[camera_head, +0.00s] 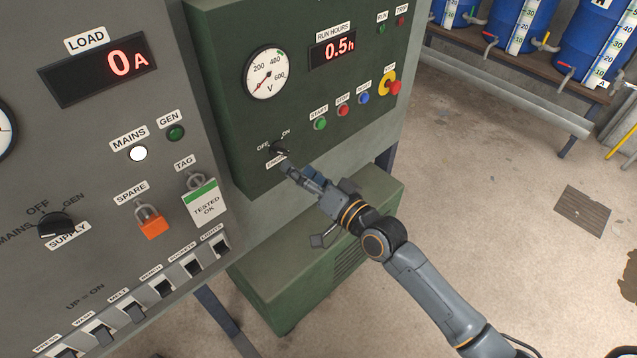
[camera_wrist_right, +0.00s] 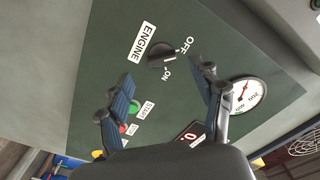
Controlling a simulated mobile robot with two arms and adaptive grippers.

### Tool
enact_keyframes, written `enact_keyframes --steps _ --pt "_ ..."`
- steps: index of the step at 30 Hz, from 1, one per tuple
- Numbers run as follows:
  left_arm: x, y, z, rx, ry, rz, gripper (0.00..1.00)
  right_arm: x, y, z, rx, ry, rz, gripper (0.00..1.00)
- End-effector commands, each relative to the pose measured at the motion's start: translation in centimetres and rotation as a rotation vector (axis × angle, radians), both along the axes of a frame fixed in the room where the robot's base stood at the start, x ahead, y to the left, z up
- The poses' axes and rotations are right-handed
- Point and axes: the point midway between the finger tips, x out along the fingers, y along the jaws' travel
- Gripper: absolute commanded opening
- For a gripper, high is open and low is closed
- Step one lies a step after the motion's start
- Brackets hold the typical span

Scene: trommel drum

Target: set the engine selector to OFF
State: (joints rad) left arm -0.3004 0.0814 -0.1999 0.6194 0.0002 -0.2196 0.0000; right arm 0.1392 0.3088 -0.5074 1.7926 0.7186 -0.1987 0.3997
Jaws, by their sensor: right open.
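The engine selector (camera_head: 279,149) is a small black knob low on the dark green panel, with OFF to its left and ON above it. It also shows in the right wrist view (camera_wrist_right: 158,55), beside the ENGINE label, with a pale mark on its right side. I cannot tell surely which label the knob points to. My right gripper (camera_head: 287,164) is just in front of the panel near the knob and partly covers the ENGINE label. In the wrist view its two fingers (camera_wrist_right: 166,76) are spread, apart from the knob, which lies beyond the fingertips. My left gripper is out of view.
Green, red and blue buttons (camera_head: 343,110) and a red emergency knob (camera_head: 394,87) sit above and right of the selector. A grey panel (camera_head: 105,115) with a supply selector (camera_head: 57,225) and several switches stands at left. A green housing (camera_head: 290,270) is below.

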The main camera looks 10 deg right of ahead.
Motion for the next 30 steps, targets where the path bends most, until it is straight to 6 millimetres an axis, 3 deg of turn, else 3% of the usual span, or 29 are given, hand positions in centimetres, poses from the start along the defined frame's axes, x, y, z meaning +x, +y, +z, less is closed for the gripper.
enact_keyframes --steps 6,11,30 --pt "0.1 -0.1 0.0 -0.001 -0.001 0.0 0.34 -3.5 -2.5 -0.1 -0.002 0.001 0.001 0.66" --pt "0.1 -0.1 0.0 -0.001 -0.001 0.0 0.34 -4.8 -3.5 -0.1 -0.002 0.001 0.0 0.66" --pt "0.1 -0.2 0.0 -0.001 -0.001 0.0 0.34 -4.9 -3.8 -0.5 -0.008 0.006 -0.005 0.66"
